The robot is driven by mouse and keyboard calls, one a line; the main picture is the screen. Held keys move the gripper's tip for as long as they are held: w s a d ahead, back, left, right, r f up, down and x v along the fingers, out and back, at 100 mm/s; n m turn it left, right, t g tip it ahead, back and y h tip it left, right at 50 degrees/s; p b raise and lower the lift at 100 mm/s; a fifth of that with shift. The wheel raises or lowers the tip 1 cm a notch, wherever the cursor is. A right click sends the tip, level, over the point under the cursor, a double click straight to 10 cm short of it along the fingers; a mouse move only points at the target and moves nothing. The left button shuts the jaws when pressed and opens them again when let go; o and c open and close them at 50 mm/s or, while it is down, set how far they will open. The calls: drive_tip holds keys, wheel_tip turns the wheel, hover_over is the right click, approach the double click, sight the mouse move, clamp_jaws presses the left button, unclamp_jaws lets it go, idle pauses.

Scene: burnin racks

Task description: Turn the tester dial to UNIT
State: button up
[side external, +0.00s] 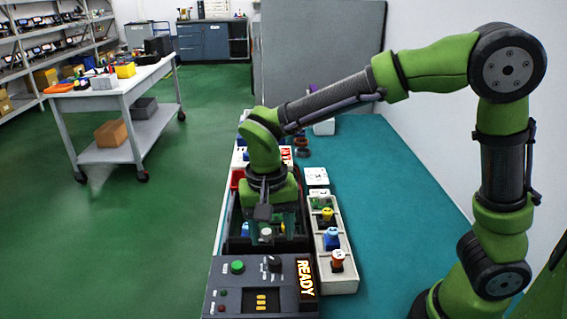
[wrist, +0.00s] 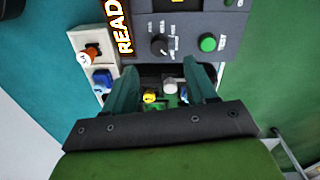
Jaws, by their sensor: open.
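The tester (side external: 232,297) is a dark grey box at the bottom of the side view; its panel (wrist: 190,22) also shows at the top of the wrist view. Its black dial (side external: 274,264) sits between a green button (side external: 237,267) and the lit READY display (side external: 306,280). In the wrist view the dial (wrist: 160,46) stands just beyond my fingertips. Its surrounding labels are too small to read, so I cannot tell its setting. My gripper (side external: 267,232) points down behind the tester, over a dark bin, apart from the dial. Its fingers (wrist: 161,67) are spread with nothing gripped.
A dark bin (side external: 238,246) behind the tester holds small pieces, including a yellow one (wrist: 150,97) and a pale one (wrist: 170,88). A pale tray (side external: 348,284) with several coloured pieces stands to the right. The teal bench (side external: 400,215) is clear farther right.

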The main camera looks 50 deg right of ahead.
wheel_tip(320, 180, up, 9)
drive_tip(key=shift+a+r, duration=0.15)
drive_tip(key=shift+r, duration=0.05)
drive_tip(key=shift+w, duration=0.15)
drive_tip(key=s+d+n+t+y, duration=0.2)
drive_tip(key=s+d+n+t, duration=0.1)
drive_tip(key=s+d+t, duration=0.4)
drive_tip(key=s+d, duration=0.3)
drive_tip(key=d, duration=0.1)
drive_tip(key=shift+s+d+t, duration=0.25)
drive_tip(key=shift+t, duration=0.05)
drive_tip(key=shift+c, duration=0.3)
